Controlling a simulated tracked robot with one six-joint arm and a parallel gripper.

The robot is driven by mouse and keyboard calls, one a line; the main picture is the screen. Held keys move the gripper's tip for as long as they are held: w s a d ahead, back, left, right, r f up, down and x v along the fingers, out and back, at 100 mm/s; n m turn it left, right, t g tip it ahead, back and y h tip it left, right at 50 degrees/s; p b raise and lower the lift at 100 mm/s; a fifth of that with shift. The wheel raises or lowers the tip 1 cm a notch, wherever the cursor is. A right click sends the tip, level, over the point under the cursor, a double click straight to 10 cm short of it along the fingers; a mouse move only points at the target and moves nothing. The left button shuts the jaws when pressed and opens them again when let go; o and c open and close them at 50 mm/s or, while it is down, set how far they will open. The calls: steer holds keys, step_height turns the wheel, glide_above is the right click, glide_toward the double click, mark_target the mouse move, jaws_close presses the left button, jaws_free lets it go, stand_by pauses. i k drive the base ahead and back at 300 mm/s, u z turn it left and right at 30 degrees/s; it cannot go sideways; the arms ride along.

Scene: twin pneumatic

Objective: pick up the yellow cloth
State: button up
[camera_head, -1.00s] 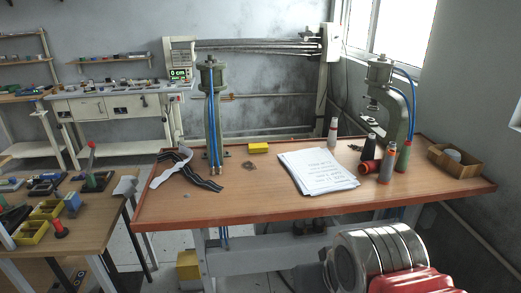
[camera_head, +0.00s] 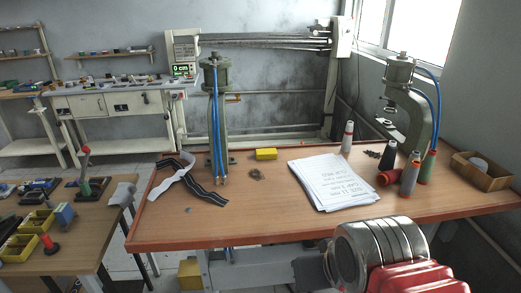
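A small yellow block-like item (camera_head: 266,154) lies flat on the brown workbench (camera_head: 240,222), near its back edge. It is the only yellow thing on this bench top, and I cannot tell whether it is the cloth. No clearly draped yellow cloth shows. My arm, with its silver rings and red cover, shows at the lower right in front of the bench. Its gripper fingers are not in view.
Two green pneumatic presses (camera_head: 215,115) (camera_head: 408,110) stand on the bench. White papers (camera_head: 332,182), thread cones (camera_head: 410,175), a black-and-white strip (camera_head: 205,192) and a cardboard box (camera_head: 482,172) lie around. A cluttered side table (camera_head: 75,258) stands at left.

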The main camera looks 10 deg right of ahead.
mark_target(272, 153)
steer(key=i, duration=1.25)
steer(key=z, duration=0.05)
